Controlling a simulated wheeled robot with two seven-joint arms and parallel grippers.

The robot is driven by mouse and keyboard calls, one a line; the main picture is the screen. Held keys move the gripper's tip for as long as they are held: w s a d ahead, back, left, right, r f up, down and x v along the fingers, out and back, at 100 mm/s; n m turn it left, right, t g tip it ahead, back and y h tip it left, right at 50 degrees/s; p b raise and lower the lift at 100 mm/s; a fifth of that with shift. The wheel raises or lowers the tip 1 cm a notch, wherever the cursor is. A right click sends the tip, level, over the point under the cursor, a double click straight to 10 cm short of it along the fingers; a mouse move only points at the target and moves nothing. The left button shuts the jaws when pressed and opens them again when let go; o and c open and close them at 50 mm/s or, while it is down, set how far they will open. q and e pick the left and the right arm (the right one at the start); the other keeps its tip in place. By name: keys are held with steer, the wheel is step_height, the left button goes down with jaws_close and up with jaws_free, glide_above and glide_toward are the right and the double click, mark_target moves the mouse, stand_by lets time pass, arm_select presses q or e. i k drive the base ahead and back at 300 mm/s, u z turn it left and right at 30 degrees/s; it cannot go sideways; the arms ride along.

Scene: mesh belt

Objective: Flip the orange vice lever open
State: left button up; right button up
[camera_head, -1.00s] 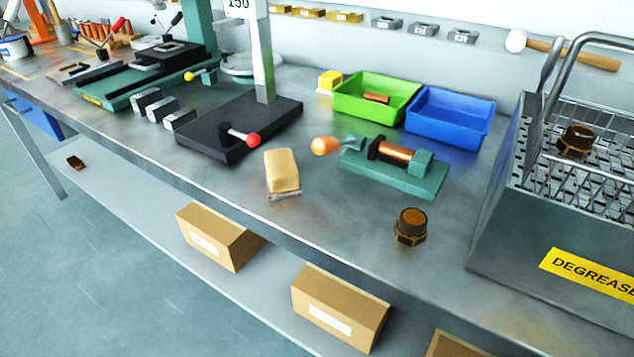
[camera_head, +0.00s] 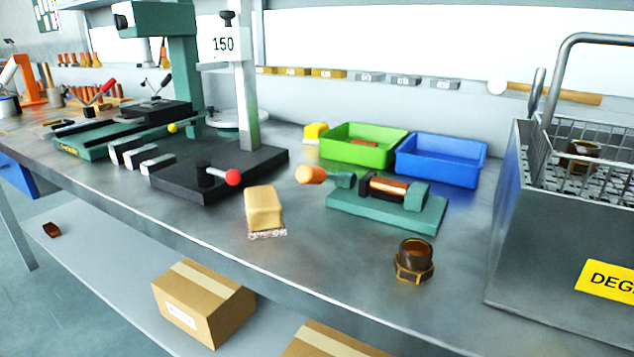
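A small teal vice (camera_head: 388,211) sits on the metal bench right of the middle. A copper-coloured cylinder (camera_head: 389,189) lies between its black jaw and its teal end block. The lever's orange handle (camera_head: 311,174) points out to the left of the vice, joined by a teal link (camera_head: 342,180). The lever lies low, roughly in line with the cylinder. Neither of my grippers is in view.
A wooden-backed brush (camera_head: 264,212) is left of the vice, and a brown threaded fitting (camera_head: 414,260) in front of it. Green (camera_head: 357,151) and blue (camera_head: 441,168) bins stand behind. A degreaser tank (camera_head: 540,235) is at right. A black stand with a red-knobbed lever (camera_head: 232,177) is at left.

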mark_target(306, 173)
steer(key=k, duration=1.25)
steer(key=z, duration=0.55)
steer(key=i, duration=0.55)
steer(key=z, duration=0.3)
